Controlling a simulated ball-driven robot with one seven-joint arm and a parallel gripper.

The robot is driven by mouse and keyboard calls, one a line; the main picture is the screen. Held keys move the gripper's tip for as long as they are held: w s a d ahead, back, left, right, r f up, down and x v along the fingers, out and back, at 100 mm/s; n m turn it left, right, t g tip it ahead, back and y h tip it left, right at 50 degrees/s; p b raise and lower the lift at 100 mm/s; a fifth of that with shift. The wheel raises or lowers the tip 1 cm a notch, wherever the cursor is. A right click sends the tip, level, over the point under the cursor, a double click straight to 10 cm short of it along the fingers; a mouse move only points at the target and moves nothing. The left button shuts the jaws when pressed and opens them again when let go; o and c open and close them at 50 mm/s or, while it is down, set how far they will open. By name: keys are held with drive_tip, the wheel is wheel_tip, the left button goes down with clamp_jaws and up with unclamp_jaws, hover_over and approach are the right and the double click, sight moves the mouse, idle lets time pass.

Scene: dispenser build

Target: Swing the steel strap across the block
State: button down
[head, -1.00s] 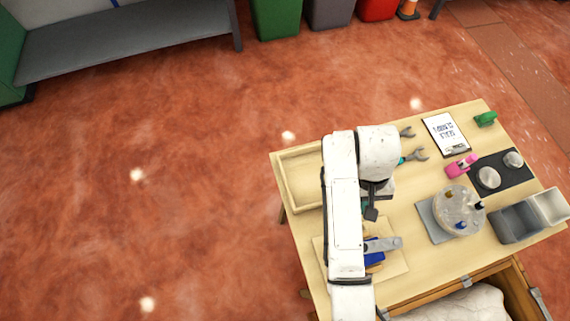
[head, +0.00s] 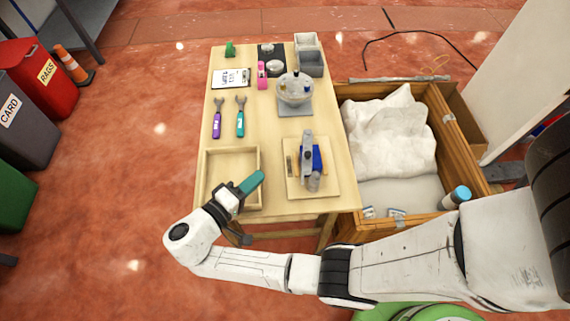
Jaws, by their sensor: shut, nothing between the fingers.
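The steel strap (head: 307,152) is a grey bar on the wooden board (head: 325,189), running lengthwise in the picture over the blue block (head: 318,158). Its far end extends past the block. I cannot tell whether it touches the block. A short grey cylinder (head: 314,183) stands at the near end of the strap. My gripper (head: 237,188) is shut, over the near right corner of the wooden tray, apart from the strap and to its left. A teal handle-like piece (head: 250,182) shows right beside the fingers; its lower end is hidden.
The shallow wooden tray (head: 206,162) is at the table's near left. Purple (head: 217,124) and teal (head: 240,122) wrenches lie behind it. A clear round dispenser (head: 295,90) stands behind the board. An open wooden crate (head: 440,140) is to the right. Bare tabletop lies between tray and board.

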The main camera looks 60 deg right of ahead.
drive_tip(key=shift+d+b, duration=0.8)
drive_tip(key=shift+d, duration=0.2)
drive_tip(key=p, duration=0.4)
approach(308, 147)
drive_tip(key=shift+w+d+r, duration=0.1)
drive_tip(key=shift+d+r, duration=0.85)
drive_tip(key=shift+r, duration=0.05)
drive_tip(key=shift+s+d+f, duration=0.25)
drive_tip(key=shift+s+d, duration=0.2)
drive_tip(key=shift+s, duration=0.05)
